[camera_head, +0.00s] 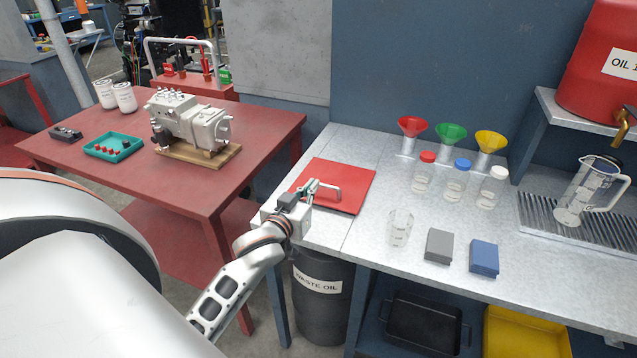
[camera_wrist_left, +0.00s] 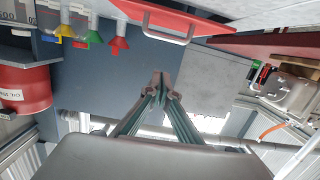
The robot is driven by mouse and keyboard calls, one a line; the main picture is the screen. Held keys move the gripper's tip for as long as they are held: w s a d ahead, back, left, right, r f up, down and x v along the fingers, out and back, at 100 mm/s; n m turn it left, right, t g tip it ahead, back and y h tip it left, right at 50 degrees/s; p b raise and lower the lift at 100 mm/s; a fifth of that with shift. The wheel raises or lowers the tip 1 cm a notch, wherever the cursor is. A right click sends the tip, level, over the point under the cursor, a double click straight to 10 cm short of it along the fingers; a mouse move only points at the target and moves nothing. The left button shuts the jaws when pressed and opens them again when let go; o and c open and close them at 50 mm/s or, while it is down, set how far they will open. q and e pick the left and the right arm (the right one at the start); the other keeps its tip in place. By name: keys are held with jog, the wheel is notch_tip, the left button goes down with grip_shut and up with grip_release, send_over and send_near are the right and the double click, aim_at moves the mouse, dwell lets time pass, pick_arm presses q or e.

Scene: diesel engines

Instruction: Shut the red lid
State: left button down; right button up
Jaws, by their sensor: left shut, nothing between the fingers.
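The red lid (camera_head: 350,179) is a square panel with a pale bar handle (camera_head: 330,187). In the head view it looks to lie flat, or nearly so, at the left end of the grey workbench. My left gripper (camera_head: 312,186) is shut and empty, over the lid's left part, overlapping the handle in the picture. In the left wrist view, which is upside down, the lid (camera_wrist_left: 200,20) and handle (camera_wrist_left: 168,38) are at the top, apart from the shut fingertips (camera_wrist_left: 160,80). I cannot tell whether the gripper touches the lid. My right gripper is not in view.
A black waste oil drum (camera_head: 320,310) stands below the bench's left end. A clear beaker (camera_head: 400,228), several bottles and coloured funnels are right of the lid. A red table (camera_head: 215,190) with a pump (camera_head: 190,122) stands left.

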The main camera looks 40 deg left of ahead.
pick_arm(q)
jog(key=w+r+g, duration=0.1)
jog(key=r, duration=0.1)
send_over(324, 185)
jog(key=w, duration=0.2)
jog(key=f, duration=0.3)
jog(key=shift+s+a+p, duration=0.15)
jog(key=shift+s+p, duration=0.05)
jog(key=shift+p, duration=0.1)
jog(key=shift+s+d+f, duration=0.2)
jog(key=shift+s+f, duration=0.6)
jog(key=shift+f, duration=0.3)
jog(key=shift+s+d+f, duration=0.15)
jog(key=shift+s+f, duration=0.25)
jog(key=shift+f, duration=0.2)
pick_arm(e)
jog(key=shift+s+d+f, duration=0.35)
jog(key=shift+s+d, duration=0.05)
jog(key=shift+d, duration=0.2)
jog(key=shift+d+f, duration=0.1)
